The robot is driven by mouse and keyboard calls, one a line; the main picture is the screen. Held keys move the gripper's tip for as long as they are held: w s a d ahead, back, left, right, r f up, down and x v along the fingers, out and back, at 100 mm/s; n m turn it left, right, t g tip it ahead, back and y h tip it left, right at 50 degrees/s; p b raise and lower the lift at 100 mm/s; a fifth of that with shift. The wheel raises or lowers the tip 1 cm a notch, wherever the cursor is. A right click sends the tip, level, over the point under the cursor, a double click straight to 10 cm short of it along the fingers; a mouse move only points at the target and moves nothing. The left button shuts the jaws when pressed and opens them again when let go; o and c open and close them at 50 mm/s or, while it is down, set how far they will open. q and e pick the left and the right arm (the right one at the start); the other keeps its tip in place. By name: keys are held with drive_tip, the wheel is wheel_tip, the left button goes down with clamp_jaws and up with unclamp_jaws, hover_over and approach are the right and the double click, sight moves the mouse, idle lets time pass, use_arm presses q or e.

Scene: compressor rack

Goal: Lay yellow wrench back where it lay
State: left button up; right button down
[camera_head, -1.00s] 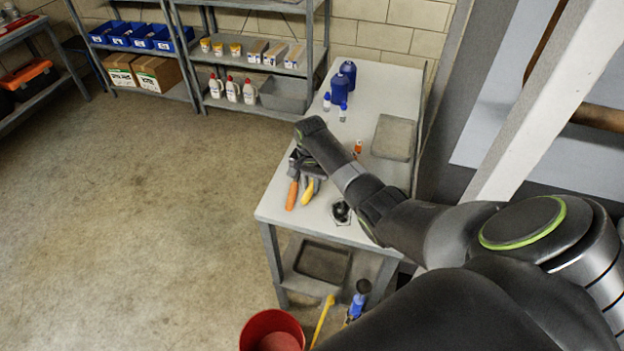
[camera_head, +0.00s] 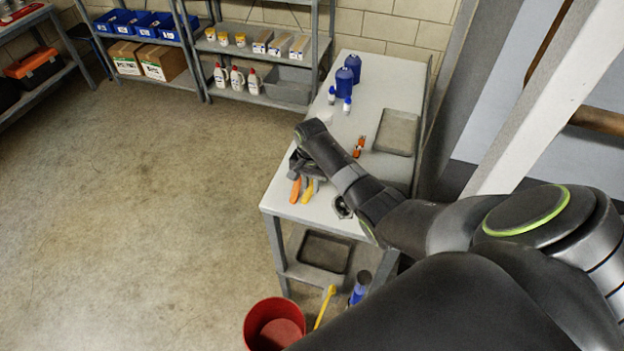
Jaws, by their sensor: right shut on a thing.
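The yellow wrench (camera_head: 307,191) is at the near left part of the grey workbench (camera_head: 292,211), its yellow handle pointing toward the near edge. My right gripper (camera_head: 303,174) is shut on it, low over the bench top. The gripper and wrist hide the wrench's far end. I cannot tell whether the wrench touches the bench. An orange-handled tool (camera_head: 295,190) lies just left of the wrench, its far end also hidden by the gripper. My left gripper is out of view.
A round dark part (camera_head: 342,208) sits close under my right forearm. Small orange items (camera_head: 359,146), a grey tray (camera_head: 396,132) and blue bottles (camera_head: 344,78) stand farther back. A red bucket (camera_head: 273,325) is on the floor before the bench.

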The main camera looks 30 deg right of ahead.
drive_tip(key=c, duration=1.2)
unclamp_jaws()
drive_tip(key=shift+s, duration=0.1)
wheel_tip(320, 180, up, 18)
drive_tip(key=p, duration=0.1)
drive_tip(key=shift+f+p, duration=0.25)
drive_tip(key=shift+p, duration=0.1)
